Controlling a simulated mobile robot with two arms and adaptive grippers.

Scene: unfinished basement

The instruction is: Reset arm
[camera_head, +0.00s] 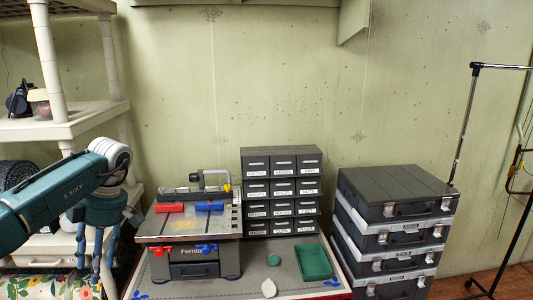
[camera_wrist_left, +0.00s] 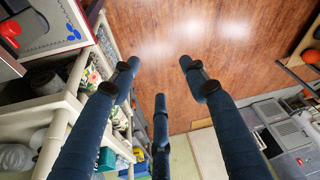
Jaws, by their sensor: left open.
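My left arm comes in from the left in the head view, with its dark blue gripper (camera_head: 97,250) hanging downward in front of the white shelf unit, left of the workbench. In the left wrist view the gripper's fingers (camera_wrist_left: 158,82) are spread apart with nothing between them. The reddish wood floor (camera_wrist_left: 200,40) shows beyond the fingertips. My right arm and gripper are in neither view.
The white shelf unit (camera_head: 72,128) stands close to the left gripper. The workbench (camera_head: 290,268) holds a Fernlo machine (camera_head: 195,251), a drawer cabinet (camera_head: 282,190) and a green tray (camera_head: 314,261). Stacked grey cases (camera_head: 397,190) and a metal stand (camera_head: 462,130) are at right.

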